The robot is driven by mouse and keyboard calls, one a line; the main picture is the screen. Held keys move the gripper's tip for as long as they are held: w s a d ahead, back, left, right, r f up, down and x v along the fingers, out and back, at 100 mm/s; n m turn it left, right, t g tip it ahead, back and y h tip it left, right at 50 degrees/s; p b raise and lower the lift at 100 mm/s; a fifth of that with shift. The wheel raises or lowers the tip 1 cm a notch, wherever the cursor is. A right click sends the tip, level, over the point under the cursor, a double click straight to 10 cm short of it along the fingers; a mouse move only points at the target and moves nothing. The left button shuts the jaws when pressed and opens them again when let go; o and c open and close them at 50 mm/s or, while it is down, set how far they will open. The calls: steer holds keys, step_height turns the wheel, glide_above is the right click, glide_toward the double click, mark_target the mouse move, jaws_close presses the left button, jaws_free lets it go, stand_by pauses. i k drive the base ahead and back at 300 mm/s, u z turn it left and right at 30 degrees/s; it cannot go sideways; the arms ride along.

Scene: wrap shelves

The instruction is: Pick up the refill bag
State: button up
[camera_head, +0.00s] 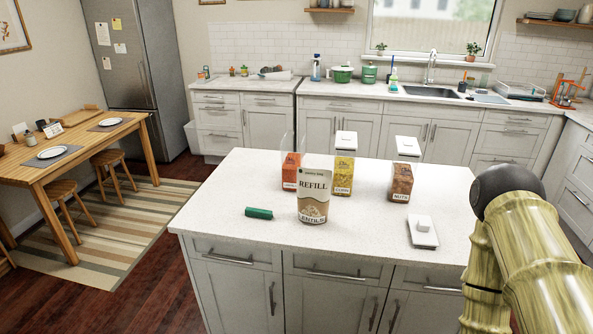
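The refill bag (313,203) stands upright near the front of the white kitchen island. It is cream-coloured, with REFILL printed large and a brown band with a LENTILS label at its bottom. My gripper's fingers are not in view.
On the island (230,186) stand an orange-filled container (290,174), a yellow corn container (344,176) and a nuts container (401,184). A white lid (422,238) lies at right. A green cylinder (259,213) lies left of the bag. The front-left island top is clear.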

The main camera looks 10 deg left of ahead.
mark_target(313, 185)
steer(key=u, duration=1.95)
steer(key=i, duration=1.35)
steer(key=z, duration=2.45)
